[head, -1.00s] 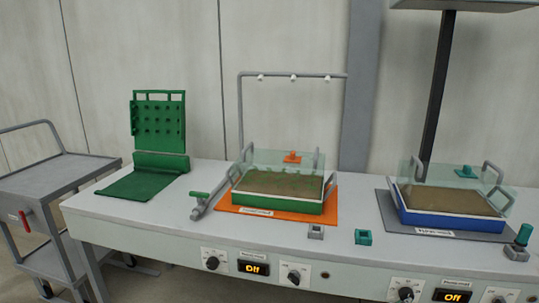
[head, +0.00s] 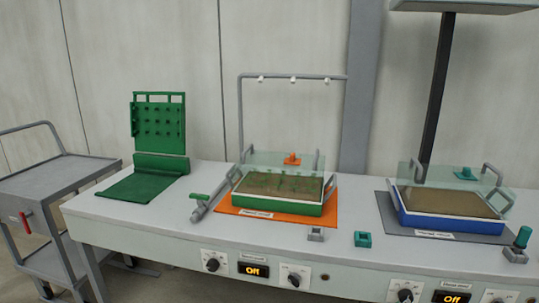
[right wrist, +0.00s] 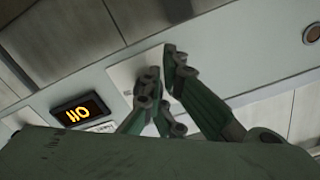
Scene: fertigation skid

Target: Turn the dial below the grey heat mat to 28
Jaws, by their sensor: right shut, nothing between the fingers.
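The grey heat mat (head: 385,210) lies at the right of the bench under a blue-sided tray (head: 440,221). On the bench front below it are a black dial (head: 405,295), a display (head: 452,298) reading "Off", and a second dial (head: 497,299) cut by the bottom edge. Their scale numbers are too small to read. In the right wrist view my right gripper (right wrist: 160,72) is shut and empty, its green fingers in front of a pale plate (right wrist: 122,78) on a panel. Any dial there is hidden by the fingers. A lit display (right wrist: 82,113) appears upside down beside them. My left gripper is not in view.
An orange mat (head: 230,209) with a green-sided tray (head: 270,207) lies mid-bench, with its own dials (head: 212,261) and display (head: 254,270) below. A grey cart (head: 60,178) stands at the left. A dark post (head: 440,90) rises behind the blue tray.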

